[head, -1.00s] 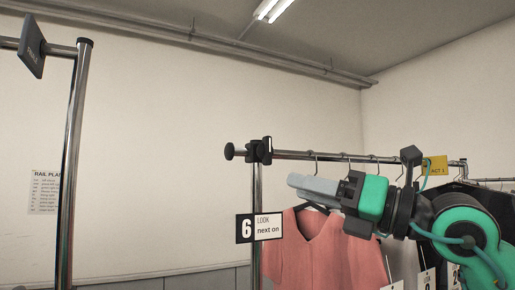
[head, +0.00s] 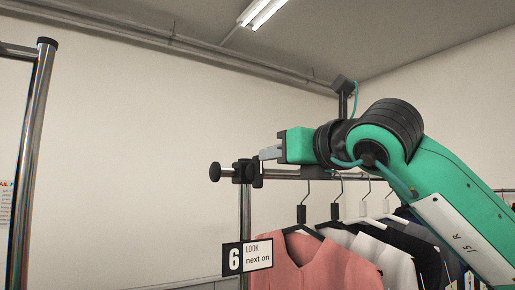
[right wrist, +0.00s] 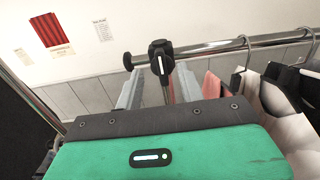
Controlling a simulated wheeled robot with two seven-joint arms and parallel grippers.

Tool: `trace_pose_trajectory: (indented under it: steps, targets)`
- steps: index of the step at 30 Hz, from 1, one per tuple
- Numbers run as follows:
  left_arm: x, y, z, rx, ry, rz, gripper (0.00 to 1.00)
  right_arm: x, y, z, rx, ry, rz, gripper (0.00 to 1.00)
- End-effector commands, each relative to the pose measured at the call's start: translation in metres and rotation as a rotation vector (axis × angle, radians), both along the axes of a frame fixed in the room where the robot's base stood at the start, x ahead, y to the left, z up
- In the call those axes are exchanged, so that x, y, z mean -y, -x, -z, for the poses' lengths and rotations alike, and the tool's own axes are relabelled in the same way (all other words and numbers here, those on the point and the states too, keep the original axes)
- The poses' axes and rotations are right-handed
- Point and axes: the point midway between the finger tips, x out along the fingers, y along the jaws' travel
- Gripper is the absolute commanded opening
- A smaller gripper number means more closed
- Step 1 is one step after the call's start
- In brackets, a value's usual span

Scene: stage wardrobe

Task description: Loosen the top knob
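A black clamp (head: 243,171) joins the upright post to the clothes rail in the head view. A round black knob (head: 214,172) sticks out to its left. In the right wrist view the clamp carries a flat black knob (right wrist: 161,64) with a white line, and the round knob (right wrist: 127,62) shows at its left. My right gripper (head: 268,154) is at the clamp's right, slightly above the rail. In the right wrist view its two grey fingers (right wrist: 159,88) are apart, with the post and clamp showing between them. I cannot tell any contact. My left gripper is not in view.
The rail (head: 310,174) holds a pink garment (head: 320,262) and several others on hangers, right of the post. A "6 LOOK next on" sign (head: 247,256) hangs on the post. Another metal post (head: 32,150) stands at far left. The space between the posts is clear.

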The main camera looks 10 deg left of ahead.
Motion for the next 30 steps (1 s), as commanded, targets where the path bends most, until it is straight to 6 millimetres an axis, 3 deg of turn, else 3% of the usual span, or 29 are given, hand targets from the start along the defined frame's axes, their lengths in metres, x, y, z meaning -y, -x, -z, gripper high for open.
trace_pose_trajectory:
  steps: [3,12,27,28,30]
  targets:
    - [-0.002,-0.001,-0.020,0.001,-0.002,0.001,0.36,-0.016,-0.016,-0.006,-0.003,0.000,-0.001,0.39]
    - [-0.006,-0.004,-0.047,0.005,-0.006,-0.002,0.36,-0.047,-0.047,-0.003,-0.003,0.000,-0.001,0.39]
    - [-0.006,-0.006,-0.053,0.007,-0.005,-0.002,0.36,-0.057,-0.057,0.001,0.000,0.000,-0.001,0.39]
    - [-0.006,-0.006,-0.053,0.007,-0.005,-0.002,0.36,-0.057,-0.057,0.001,0.000,0.000,-0.001,0.37]
    - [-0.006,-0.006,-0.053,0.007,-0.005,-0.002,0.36,-0.057,-0.057,0.001,0.000,0.000,-0.001,0.23]
